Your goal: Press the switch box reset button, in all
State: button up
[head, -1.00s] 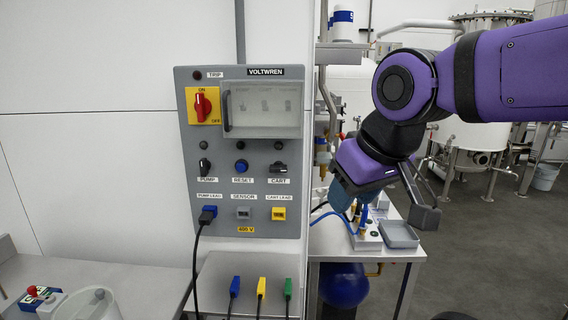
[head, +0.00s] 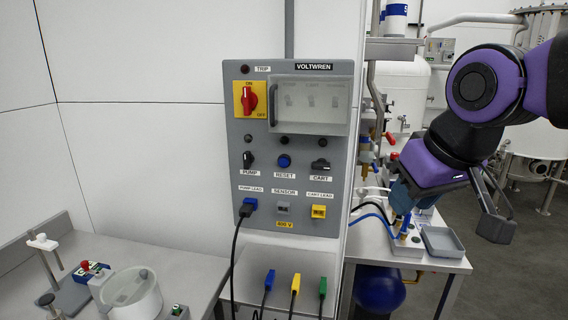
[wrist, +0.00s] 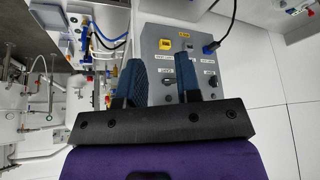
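The grey switch box (head: 292,222) is fixed to the white wall in the head view. Its blue reset button (head: 284,161) sits in the middle row above the RESET label, between the pump knob (head: 249,160) and the cart knob (head: 320,165). My gripper (head: 402,198) is to the right of the box and lower than the button, apart from it. In the wrist view the two teal fingers of my gripper (wrist: 160,62) are spread and empty. The switch box (wrist: 150,42) appears upside down beyond them; the reset button is not visible there, seemingly behind the right finger.
A red rotary switch (head: 249,98) and a clear-windowed cover (head: 310,105) are above the button. A black cable hangs from the blue pump lead plug (head: 249,206). A side table with a grey tray (head: 444,243) is below my gripper. A bench (head: 170,262) stands at left.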

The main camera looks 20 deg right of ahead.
grip_shut()
dwell(1.5)
